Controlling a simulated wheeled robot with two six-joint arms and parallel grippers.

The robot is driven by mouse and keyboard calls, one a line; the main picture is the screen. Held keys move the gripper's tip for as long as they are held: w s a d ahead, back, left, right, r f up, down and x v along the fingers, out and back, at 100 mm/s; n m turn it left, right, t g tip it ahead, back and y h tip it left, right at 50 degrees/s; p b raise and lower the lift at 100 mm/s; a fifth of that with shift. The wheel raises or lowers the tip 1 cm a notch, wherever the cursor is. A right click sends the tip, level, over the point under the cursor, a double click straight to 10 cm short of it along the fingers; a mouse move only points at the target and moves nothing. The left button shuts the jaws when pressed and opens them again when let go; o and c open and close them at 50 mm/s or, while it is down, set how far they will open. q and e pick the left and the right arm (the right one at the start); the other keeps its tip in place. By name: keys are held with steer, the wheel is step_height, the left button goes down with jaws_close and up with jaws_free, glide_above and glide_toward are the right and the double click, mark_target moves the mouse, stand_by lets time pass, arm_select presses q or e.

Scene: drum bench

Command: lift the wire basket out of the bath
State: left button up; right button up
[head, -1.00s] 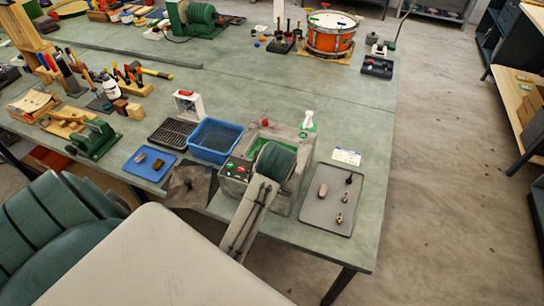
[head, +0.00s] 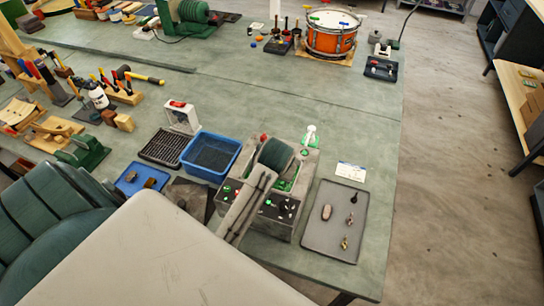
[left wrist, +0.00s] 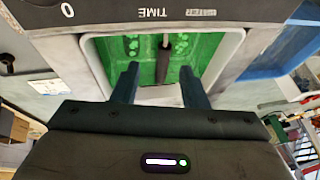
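The bath is a grey box (head: 283,229) with a dark control panel, near the bench's front edge. In the left wrist view its pale rim (left wrist: 95,62) surrounds a green interior (left wrist: 205,48). A dark upright handle (left wrist: 163,66) on a thin metal rod stands in the opening, apparently the wire basket's; the basket's mesh cannot be made out. My left gripper (left wrist: 161,88) is open over the bath, one finger to each side of the handle's line, with no visible contact. My right gripper is not in view.
A blue basin (head: 205,172) and a black rack (head: 158,150) stand left of the bath. A grey tray (head: 320,240) with small parts lies right of it, with a white label card (head: 351,172) behind. A white-topped green bottle (head: 310,136) stands close behind the bath.

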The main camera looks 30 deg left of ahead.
arm_select(q)
steer(key=p+x, duration=0.1)
steer(key=x, duration=0.1)
steer(key=p+x, duration=0.1)
steer(key=x, duration=0.1)
steer(key=shift+w+a, duration=0.25)
steer(key=shift+w, duration=0.1)
steer(key=shift+w+a+f+p, duration=0.15)
steer(key=shift+f+p, duration=0.15)
steer(key=shift+f, duration=0.3)
jaws_close()
